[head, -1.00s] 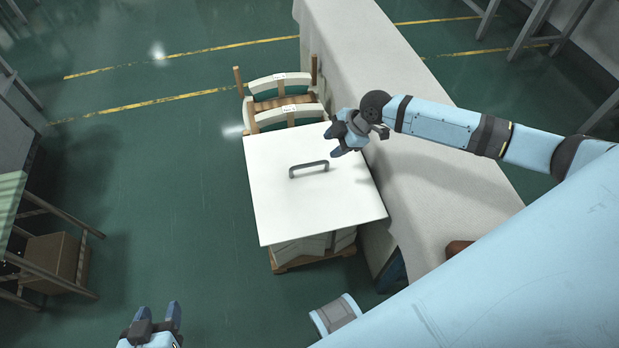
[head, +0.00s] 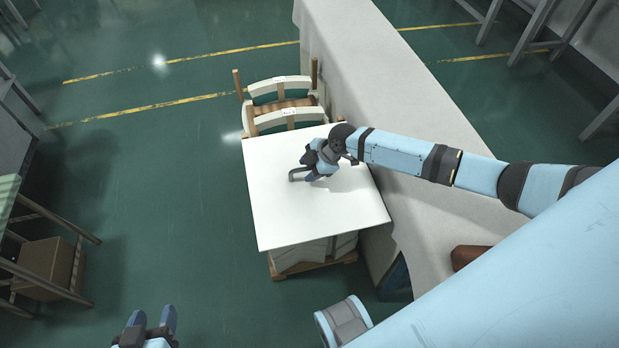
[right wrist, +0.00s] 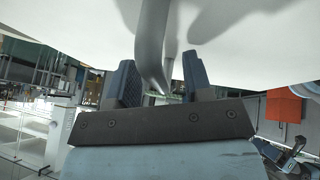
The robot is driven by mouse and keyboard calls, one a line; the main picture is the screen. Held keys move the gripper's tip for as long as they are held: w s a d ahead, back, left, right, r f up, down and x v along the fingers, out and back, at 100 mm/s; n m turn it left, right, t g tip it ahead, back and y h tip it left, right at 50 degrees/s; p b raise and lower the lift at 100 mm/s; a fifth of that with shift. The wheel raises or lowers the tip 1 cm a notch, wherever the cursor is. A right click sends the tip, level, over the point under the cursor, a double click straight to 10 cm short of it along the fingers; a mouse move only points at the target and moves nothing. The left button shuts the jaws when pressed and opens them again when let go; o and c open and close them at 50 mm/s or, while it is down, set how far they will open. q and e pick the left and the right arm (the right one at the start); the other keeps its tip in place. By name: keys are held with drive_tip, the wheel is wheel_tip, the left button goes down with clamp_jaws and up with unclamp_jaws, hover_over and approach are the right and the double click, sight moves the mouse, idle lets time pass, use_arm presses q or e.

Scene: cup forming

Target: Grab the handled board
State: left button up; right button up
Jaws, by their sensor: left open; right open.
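The handled board is a white square panel (head: 290,215) lying flat on a stack on a wooden pallet. Its grey bar handle (head: 296,174) stands near the board's middle, partly hidden by my right gripper. My right gripper (head: 312,172) is over the board at the handle. In the right wrist view the handle (right wrist: 152,45) runs between the two open fingers (right wrist: 158,85), with the white board (right wrist: 255,30) beyond. I cannot tell whether the fingers touch the handle. My left gripper (head: 151,322) is open and empty over the floor at the bottom left.
A long pale covered table (head: 420,130) runs along the board's right side. White and wooden curved-back pieces (head: 280,100) stand just behind the board. A cardboard box (head: 45,268) sits under a bench at the left. The green floor left of the board is clear.

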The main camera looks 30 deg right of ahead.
clamp_jaws()
drive_tip(key=shift+r, duration=0.1)
idle(0.3)
